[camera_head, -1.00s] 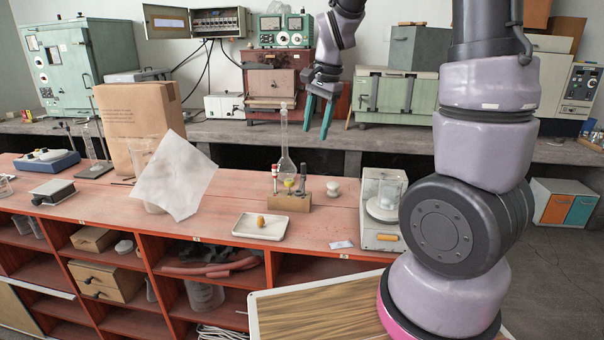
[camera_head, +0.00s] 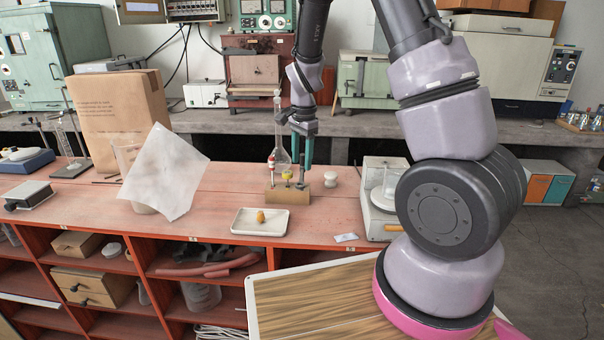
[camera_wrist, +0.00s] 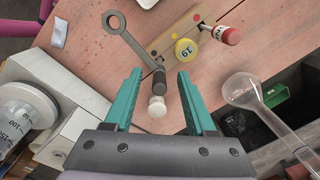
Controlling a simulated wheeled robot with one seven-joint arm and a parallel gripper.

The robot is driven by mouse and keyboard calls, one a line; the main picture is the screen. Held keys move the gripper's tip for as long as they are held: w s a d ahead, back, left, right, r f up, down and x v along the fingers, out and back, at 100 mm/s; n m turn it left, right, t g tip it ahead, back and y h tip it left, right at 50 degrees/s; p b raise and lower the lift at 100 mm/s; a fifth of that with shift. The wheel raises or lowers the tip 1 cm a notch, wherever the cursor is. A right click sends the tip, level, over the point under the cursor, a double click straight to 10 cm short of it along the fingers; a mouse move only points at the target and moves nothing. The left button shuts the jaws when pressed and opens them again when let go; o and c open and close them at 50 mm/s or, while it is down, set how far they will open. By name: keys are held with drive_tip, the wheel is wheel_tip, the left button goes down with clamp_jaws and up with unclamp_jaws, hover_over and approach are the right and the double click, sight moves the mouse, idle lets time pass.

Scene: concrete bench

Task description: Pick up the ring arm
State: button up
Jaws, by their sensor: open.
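The ring arm (camera_wrist: 134,43) shows in the wrist view as a grey metal rod with a flat ring at one end and a black grip at the other. It appears to stand at the wooden block (camera_wrist: 170,35); its dark upright part shows in the head view (camera_head: 301,172), with the ring not clear there. My gripper (camera_wrist: 159,74) is open, pointing down, its two green fingers on either side of the black grip with gaps visible. In the head view, my gripper (camera_head: 301,161) is just above the block's right end.
The block also holds a yellow "19" stopper (camera_wrist: 186,49) and a red-and-white piece (camera_wrist: 228,35). A glass flask (camera_wrist: 242,90) stands close behind. A tray (camera_head: 241,222) lies in front.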

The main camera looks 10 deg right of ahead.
sight(302, 165)
wheel_tip(302, 165, down, 4)
drive_tip(key=shift+w+r, duration=0.1)
drive_tip(key=shift+r, duration=0.1)
clamp_jaws()
drive_tip(key=shift+r, duration=0.1)
wheel_tip(302, 165, up, 25)
idle(1.6)
